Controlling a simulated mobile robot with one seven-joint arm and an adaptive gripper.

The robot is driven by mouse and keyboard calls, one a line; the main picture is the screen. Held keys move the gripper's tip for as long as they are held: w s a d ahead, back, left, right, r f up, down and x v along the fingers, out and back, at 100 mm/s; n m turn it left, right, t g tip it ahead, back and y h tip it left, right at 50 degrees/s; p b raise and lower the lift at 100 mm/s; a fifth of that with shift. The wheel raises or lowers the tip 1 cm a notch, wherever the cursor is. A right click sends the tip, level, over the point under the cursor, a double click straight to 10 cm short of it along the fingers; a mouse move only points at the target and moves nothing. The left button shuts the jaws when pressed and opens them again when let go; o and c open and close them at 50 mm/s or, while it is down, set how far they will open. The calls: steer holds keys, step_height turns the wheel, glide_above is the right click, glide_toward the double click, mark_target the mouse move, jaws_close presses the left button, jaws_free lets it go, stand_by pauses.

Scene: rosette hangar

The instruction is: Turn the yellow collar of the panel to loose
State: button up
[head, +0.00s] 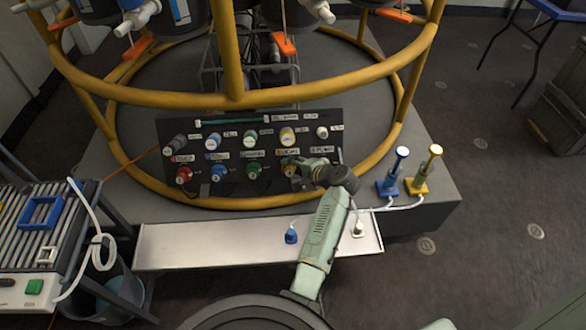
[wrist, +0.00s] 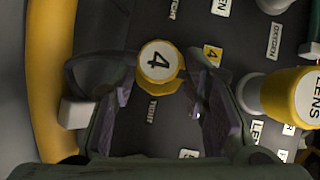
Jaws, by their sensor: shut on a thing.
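The dark panel (head: 225,178) stands inside the yellow ring frame. Its yellow collar (head: 289,170) is in the lower row, right of the green one. In the wrist view the yellow collar (wrist: 156,86) shows below a white round face marked 4, which looks turned sideways. My gripper (head: 299,167) reaches the collar from the right. In the wrist view my gripper (wrist: 163,92) has one finger on each side of the collar and is shut on it. The fingers hide part of the collar's sides.
Red (head: 183,175), blue (head: 212,171) and green (head: 253,169) collars sit left along the row. A larger yellow fitting (head: 287,136) is above. A yellow ring tube (head: 270,200) runs close below. A pale shelf (head: 210,245) holds a blue plug (head: 291,236).

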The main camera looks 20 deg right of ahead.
steer(key=shift+r, duration=0.1)
steer(key=o, duration=1.1)
steer(key=shift+o, duration=0.2)
steer(key=v, duration=1.2)
steer(key=shift+s, duration=0.1)
